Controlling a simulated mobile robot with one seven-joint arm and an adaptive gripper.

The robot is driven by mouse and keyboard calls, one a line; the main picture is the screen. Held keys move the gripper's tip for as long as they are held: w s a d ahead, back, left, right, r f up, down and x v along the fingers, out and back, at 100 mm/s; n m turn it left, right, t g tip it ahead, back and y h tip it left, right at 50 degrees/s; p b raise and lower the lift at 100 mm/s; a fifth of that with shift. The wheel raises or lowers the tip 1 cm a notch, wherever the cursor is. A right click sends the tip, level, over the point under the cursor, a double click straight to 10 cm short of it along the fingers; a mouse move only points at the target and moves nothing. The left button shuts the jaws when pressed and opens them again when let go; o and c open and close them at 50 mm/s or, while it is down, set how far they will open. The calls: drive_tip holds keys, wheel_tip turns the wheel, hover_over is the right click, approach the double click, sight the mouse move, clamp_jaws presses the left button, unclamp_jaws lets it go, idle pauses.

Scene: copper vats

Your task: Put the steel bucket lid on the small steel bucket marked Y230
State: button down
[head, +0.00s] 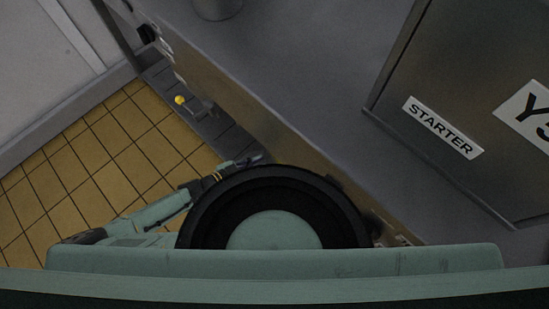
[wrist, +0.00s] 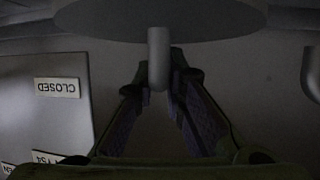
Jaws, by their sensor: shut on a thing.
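The steel bucket lid (wrist: 215,18) is a grey disc across the top of the wrist view, cut off by the frame edge. A short round handle (wrist: 158,45) stands out from it. My gripper (wrist: 162,92) is shut on this handle, with a dark finger on each side. In the head view, a grey round vessel (head: 217,8) stands on the grey surface at the top edge, mostly cut off. No Y230 mark can be read in either view, so I cannot tell if it is the small steel bucket. I cannot make out the lid in the head view.
A large dark metal box marked STARTER (head: 440,128) stands on the grey worktop (head: 300,65) at the right. The worktop between it and the vessel is clear. In the wrist view, a panel marked CLOSED (wrist: 57,87) is at the left and a rounded grey object (wrist: 313,75) at the right edge.

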sight(253, 167)
drive_tip(key=w+d, duration=0.2)
drive_tip(key=d, duration=0.1)
drive_tip(key=w+d, duration=0.1)
drive_tip(key=d, duration=0.1)
drive_tip(key=shift+w+d, duration=0.2)
drive_tip(key=shift+w, duration=0.2)
drive_tip(key=f, duration=0.3)
drive_tip(key=shift+w+d+f, duration=0.2)
drive_tip(key=shift+d+f, duration=0.05)
drive_tip(key=c, duration=1.7)
unclamp_jaws()
drive_tip(key=shift+o, duration=0.2)
drive_tip(key=p+v, duration=0.2)
drive_tip(key=v, duration=0.9)
drive_tip(key=shift+s+a+r, duration=0.15)
drive_tip(key=shift+s+a, duration=0.25)
